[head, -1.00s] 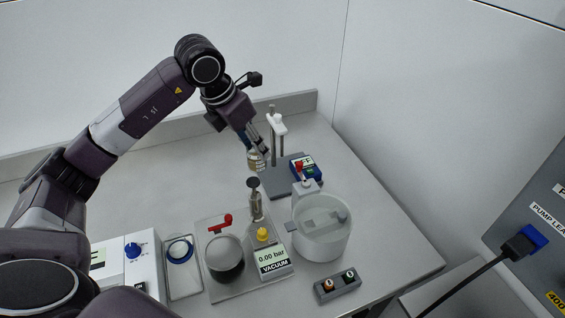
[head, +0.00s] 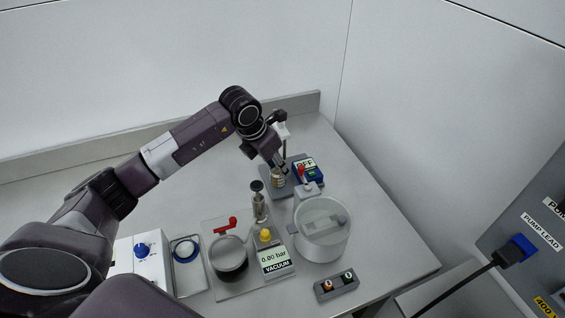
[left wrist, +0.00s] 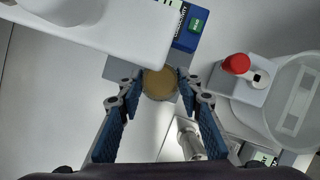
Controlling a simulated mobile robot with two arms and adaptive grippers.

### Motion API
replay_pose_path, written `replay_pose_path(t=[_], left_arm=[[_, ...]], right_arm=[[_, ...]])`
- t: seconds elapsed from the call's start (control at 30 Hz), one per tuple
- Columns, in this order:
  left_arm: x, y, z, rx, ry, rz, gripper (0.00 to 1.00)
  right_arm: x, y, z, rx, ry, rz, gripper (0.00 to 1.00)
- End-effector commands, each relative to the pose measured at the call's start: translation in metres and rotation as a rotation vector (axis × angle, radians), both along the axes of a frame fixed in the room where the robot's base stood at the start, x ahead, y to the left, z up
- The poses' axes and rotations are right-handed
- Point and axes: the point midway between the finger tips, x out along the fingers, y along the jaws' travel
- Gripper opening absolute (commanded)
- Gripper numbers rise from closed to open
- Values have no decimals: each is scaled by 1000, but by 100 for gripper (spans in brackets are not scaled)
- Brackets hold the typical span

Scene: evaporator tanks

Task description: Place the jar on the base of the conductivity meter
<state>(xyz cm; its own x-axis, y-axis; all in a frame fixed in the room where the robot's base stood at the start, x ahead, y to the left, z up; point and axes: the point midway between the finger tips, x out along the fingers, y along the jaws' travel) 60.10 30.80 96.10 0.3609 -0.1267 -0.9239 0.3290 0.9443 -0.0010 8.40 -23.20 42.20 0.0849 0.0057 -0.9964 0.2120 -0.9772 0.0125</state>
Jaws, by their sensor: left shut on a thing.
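The jar (head: 277,181), small with a tan content, is held between the fingers of my left gripper (head: 276,169) over the conductivity meter's grey base (head: 290,183). I cannot tell whether its bottom touches the base. In the left wrist view the jar's round top (left wrist: 160,83) sits between the blue-padded fingertips of my left gripper (left wrist: 160,98), with the grey base (left wrist: 118,70) behind it. The meter's blue box (head: 308,172) is right of the jar, and its white probe holder (head: 280,129) stands at the back. My right gripper is not in view.
A clear round vessel (head: 323,232) and a red-capped white fitting (head: 306,188) stand close in front of the base. The bench is clear at back left.

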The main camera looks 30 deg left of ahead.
Motion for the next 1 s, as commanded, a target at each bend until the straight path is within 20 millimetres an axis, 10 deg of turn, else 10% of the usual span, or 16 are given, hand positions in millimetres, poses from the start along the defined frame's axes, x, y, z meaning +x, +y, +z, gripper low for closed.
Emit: replay_pose_path(t=[0.67, 0.7, 1.0], left_arm=[[20, -7, -15, 0, -2, -1, 3], [20, -7, -14, 0, -1, -1, 37], [19, -7, -14, 0, 0, -1, 50]], right_arm=[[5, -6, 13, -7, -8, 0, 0], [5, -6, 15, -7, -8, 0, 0], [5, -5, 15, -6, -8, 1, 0]])
